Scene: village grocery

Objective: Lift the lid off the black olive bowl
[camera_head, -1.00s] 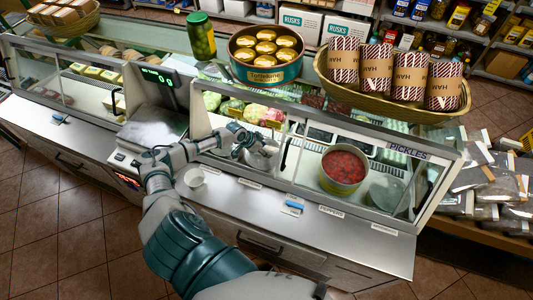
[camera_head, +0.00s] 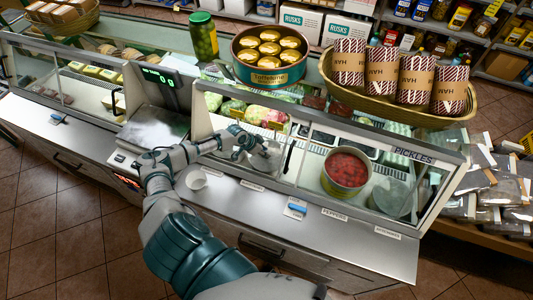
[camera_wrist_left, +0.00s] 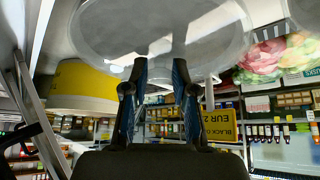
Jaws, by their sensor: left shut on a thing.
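My left gripper (camera_head: 246,148) reaches over the counter into the glass display case, left of the bowl of red food. It is shut at the clear round lid (camera_head: 268,158). In the left wrist view my gripper's two fingers (camera_wrist_left: 160,66) come together at the middle underneath the broad translucent lid (camera_wrist_left: 110,30), which fills the top; the view appears upside down. The black olive bowl is not clearly visible, and I cannot tell whether the lid touches it. A yellow sign reading "BLACK OL..." (camera_wrist_left: 220,124) shows beside the fingers. My right gripper is out of view.
A bowl of red food (camera_head: 346,172) and another clear-lidded bowl (camera_head: 391,196) stand to the right in the glass case. A tin (camera_head: 269,74) and a basket (camera_head: 400,106) stand on top of the case.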

